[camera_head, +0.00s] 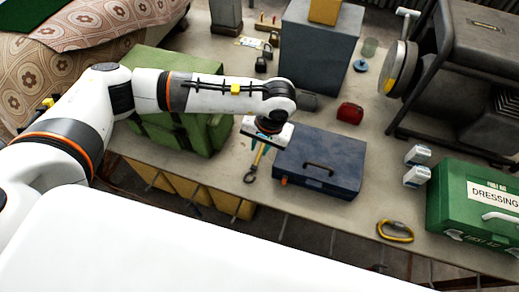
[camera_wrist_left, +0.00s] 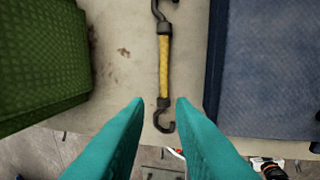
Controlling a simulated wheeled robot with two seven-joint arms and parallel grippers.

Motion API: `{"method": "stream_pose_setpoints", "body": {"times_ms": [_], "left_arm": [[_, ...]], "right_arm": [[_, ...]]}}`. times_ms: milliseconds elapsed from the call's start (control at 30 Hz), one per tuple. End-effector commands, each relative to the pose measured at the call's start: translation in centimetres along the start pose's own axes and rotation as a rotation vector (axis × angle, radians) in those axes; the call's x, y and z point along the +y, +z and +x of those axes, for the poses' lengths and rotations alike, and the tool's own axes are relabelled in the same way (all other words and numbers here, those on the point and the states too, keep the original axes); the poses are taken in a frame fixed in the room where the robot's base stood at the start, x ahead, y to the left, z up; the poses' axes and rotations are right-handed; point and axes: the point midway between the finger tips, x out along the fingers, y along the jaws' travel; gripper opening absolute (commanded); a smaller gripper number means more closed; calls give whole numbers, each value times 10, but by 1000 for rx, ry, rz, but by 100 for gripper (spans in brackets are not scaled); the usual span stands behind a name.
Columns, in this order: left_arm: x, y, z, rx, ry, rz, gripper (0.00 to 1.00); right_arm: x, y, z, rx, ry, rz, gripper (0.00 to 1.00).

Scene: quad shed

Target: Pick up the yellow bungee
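The yellow bungee (camera_wrist_left: 165,68) lies lengthwise on the pale bench top in the left wrist view, with a dark hook at each end. Its near hook lies between the two teal fingertips of my left gripper (camera_wrist_left: 161,102) in the picture. The fingers are apart with nothing held; I cannot tell the height above the bench. In the head view the bungee (camera_head: 250,175) shows only its near hook clearly; the left wrist and gripper (camera_head: 258,152) cover most of the rest. My right gripper is not in view.
The bungee lies between a green bag-like case (camera_head: 180,135) and a blue metal box (camera_head: 322,172). To the right are a yellow carabiner (camera_head: 395,238), two small white boxes (camera_head: 417,176), and a green dressing case (camera_head: 465,215). A red object (camera_head: 350,113) and grey cabinet (camera_head: 318,60) stand behind.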

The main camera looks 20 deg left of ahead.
Motion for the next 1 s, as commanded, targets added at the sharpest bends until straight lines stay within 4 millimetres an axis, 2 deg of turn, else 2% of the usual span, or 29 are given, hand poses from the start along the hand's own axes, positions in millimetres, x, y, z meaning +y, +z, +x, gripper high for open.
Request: {"method": "stream_pose_setpoints", "body": {"times_ms": [100,267,367,467,600,900,1000], "left_arm": [[-1,0,14,2,-2,-1,22],[-2,0,25,1,-3,0,22],[-2,1,35,5,-2,-2,22],[-4,3,50,5,-4,-2,22],[-5,4,70,3,-4,-2,22],[-5,4,76,0,-5,-1,22],[-5,4,76,1,-5,-1,6]], "right_arm": [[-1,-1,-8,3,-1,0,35],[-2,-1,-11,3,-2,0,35],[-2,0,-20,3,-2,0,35],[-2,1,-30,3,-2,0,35],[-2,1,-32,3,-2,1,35],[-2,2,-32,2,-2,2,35],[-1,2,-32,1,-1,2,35]]}}
